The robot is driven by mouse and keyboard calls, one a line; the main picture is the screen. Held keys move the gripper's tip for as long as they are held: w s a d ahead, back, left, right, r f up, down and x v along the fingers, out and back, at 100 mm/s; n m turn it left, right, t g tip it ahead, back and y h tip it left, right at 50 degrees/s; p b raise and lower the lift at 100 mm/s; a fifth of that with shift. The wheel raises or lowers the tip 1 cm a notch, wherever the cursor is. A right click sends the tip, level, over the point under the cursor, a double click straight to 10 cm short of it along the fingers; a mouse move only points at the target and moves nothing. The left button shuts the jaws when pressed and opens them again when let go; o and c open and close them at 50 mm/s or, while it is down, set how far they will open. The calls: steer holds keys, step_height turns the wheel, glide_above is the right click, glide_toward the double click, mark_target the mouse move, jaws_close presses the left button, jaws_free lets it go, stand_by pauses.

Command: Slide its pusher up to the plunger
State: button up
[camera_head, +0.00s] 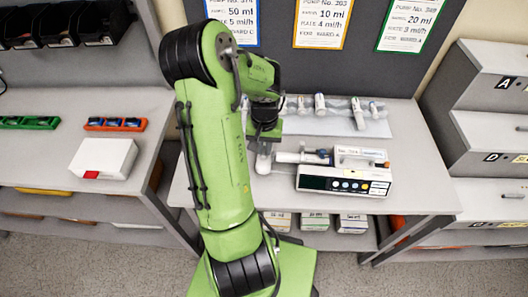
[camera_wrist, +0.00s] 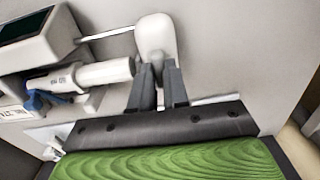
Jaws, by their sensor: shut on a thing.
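The infusion pump (camera_head: 345,182) lies on the table with its dark screen and buttons facing forward; part of it shows at top left in the wrist view (camera_wrist: 38,38). A syringe (camera_wrist: 82,78) lies in the pump, held by a blue clamp (camera_wrist: 40,98). Its plunger end (camera_wrist: 122,69) points toward the pusher. The pusher (camera_wrist: 158,34) is a rounded white block on a thin metal rod (camera_wrist: 108,34). My gripper (camera_wrist: 157,70) is shut on the pusher's lower part, beside the plunger end. I cannot tell whether pusher and plunger touch. In the head view the arm partly hides the pusher (camera_head: 264,160).
Several syringes (camera_head: 320,104) lie on a pale tray (camera_head: 345,126) behind the pump. Order cards (camera_head: 322,24) hang on the back panel. A white box (camera_head: 103,157) stands on the left table. Lettered drawers (camera_head: 490,150) stand at right. The table right of the pump is clear.

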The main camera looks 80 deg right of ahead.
steer(key=shift+s, duration=0.3)
stand_by(0.4)
steer(key=o, duration=0.6)
step_height(320, 180, up, 7)
steer(key=p, duration=0.5)
steer(key=shift+r, duration=0.1)
